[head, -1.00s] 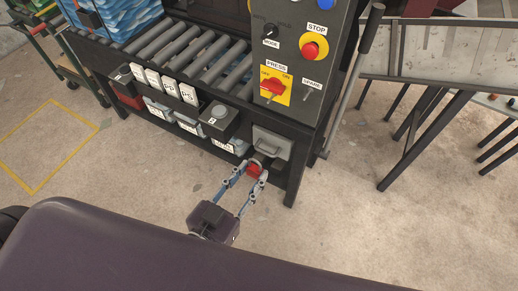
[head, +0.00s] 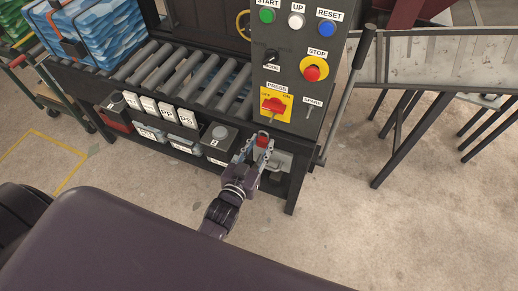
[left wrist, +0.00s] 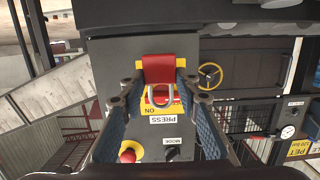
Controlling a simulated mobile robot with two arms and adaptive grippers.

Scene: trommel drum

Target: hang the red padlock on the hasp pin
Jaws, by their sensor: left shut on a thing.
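The red padlock (head: 262,142) is held upright, its silver shackle on top, below the control panel's PRESS switch. My left gripper (head: 258,146) is shut on its red body. In the left wrist view the padlock (left wrist: 159,70) sits between the fingertips, in front of the upside-down panel. The PRESS switch (head: 272,105) is a red knob on a yellow plate. A small metal pin (head: 270,118) seems to stick out at its lower edge; it is too small to tell whether this is the hasp pin. The shackle looks apart from it. My right gripper is not in view.
A grey holder (head: 276,163) is on the frame just behind and below the gripper. A black box with a round button (head: 218,137) is to its left. A SPARE toggle (head: 308,110) and a long lever (head: 345,95) are to the right. Floor in front is clear.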

